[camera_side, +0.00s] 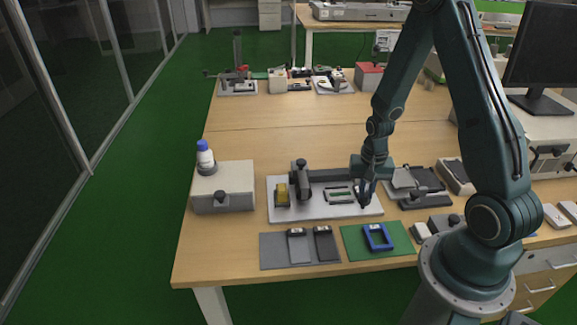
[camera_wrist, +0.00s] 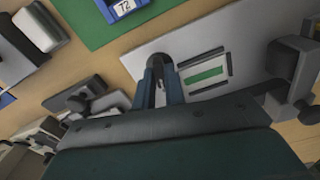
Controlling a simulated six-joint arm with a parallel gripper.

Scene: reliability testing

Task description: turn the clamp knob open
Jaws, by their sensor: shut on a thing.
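The pale base plate (camera_side: 320,212) of a test fixture lies on the table, and it also shows in the wrist view (camera_wrist: 200,38). A dark rounded knob (camera_wrist: 159,59) stands at its edge, between my fingertips. My gripper (camera_side: 365,195) points down at the right end of the plate. In the wrist view my gripper (camera_wrist: 159,82) is shut on the knob, with one finger on each side. The fingers hide part of the knob, so its turn angle cannot be told. A slot with a green strip (camera_wrist: 205,75) sits beside the knob.
A blue frame (camera_side: 378,237) lies on a green mat (camera_side: 352,246). Two dark devices lie on a grey mat (camera_side: 271,254).

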